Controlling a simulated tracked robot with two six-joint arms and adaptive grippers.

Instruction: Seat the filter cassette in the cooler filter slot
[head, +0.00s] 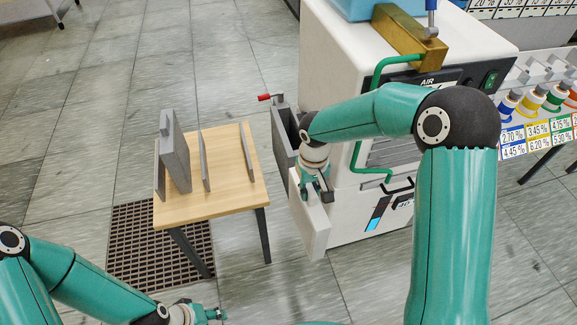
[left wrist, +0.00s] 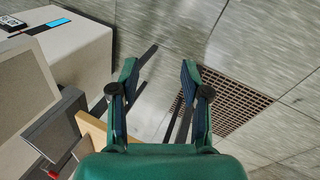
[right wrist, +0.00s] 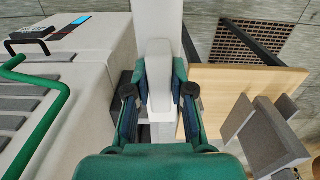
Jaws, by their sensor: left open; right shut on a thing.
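The filter cassette (head: 316,232) is a pale flat slab, held upright and a little tilted beside the white cooler (head: 345,60). My right gripper (head: 318,190) is shut on its grip block, which shows between the fingers in the right wrist view (right wrist: 160,75). The cooler filter slot (head: 284,138) is a dark grey housing on the cooler's left side, partly hidden by my right arm. The cassette is outside it, nearer me. My left gripper (head: 212,313) is open and empty at the bottom; its spread fingers show in the left wrist view (left wrist: 158,85).
A red-tipped lever (head: 265,97) stands at the top of the slot. A wooden table (head: 220,205) left of it carries a dark grey slab (head: 174,150) among upright dividers. A green pipe (head: 357,160) runs down the cooler's front.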

